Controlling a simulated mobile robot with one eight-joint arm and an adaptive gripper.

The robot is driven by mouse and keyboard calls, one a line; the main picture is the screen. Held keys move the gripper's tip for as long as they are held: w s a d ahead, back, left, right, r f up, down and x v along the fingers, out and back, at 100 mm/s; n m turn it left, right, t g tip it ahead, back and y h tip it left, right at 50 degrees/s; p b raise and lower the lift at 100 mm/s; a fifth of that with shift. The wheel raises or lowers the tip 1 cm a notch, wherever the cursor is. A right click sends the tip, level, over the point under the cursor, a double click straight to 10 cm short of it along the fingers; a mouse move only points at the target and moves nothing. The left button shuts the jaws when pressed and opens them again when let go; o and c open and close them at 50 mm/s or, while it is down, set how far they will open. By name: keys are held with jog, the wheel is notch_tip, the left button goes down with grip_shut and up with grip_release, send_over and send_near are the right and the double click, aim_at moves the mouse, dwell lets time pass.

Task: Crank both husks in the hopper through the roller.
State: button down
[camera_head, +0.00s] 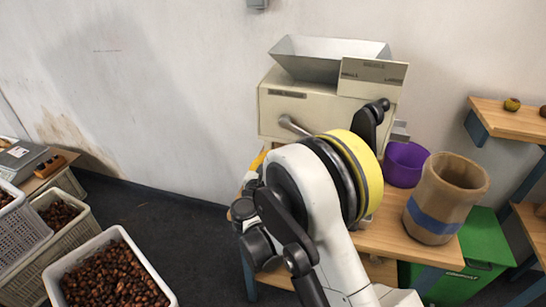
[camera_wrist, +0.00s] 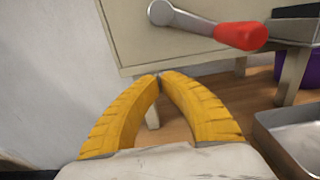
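The cream roller machine (camera_head: 285,108) stands on a wooden table against the wall, with an open metal hopper (camera_head: 318,68) on top. No husks show; the hopper floor is hidden by its walls. The grey crank (camera_head: 291,125) on the machine's front is partly hidden by my arm. In the wrist view the crank arm (camera_wrist: 183,20) points right and ends in a red grip (camera_wrist: 240,36). My gripper (camera_wrist: 159,76) has its yellow fingertips together, with nothing seen between them. It is below the crank and apart from it. My arm hides most of it in the head view.
A purple bowl (camera_head: 404,164) and a brown sack with a blue band (camera_head: 437,216) stand right of the machine. A metal tray (camera_wrist: 286,145) is close at right in the wrist view. Chestnut crates (camera_head: 163,281) stand on the floor at left. A shelf (camera_head: 510,119) is at right.

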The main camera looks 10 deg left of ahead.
jog(key=s+r, duration=0.1)
jog(key=s, duration=1.1)
jog(key=shift+a, duration=0.45)
jog(key=d+r+m+g+h, duration=0.1)
jog(key=d+r+m+g, duration=0.2)
jog(key=d+m, duration=0.65)
jog(key=d+r+m+g+h, duration=0.2)
jog(key=d+r+m+g, duration=0.3)
jog(key=d, duration=0.7)
jog(key=s+d+m+g+y, duration=0.1)
jog(key=s+d+m, duration=0.2)
jog(key=s+m, duration=0.3)
jog(key=s+d+f+m+g+y, duration=0.1)
jog(key=s+d+m+y, duration=0.1)
jog(key=s+d+m, duration=0.2)
jog(key=s+d+m+y, duration=0.1)
jog(key=s+d+m, duration=0.2)
jog(key=s+m, duration=0.7)
jog(key=shift+s+d+f+g+y, duration=0.15)
jog(key=shift+s+d+g+y, duration=0.2)
jog(key=shift+s, duration=0.7)
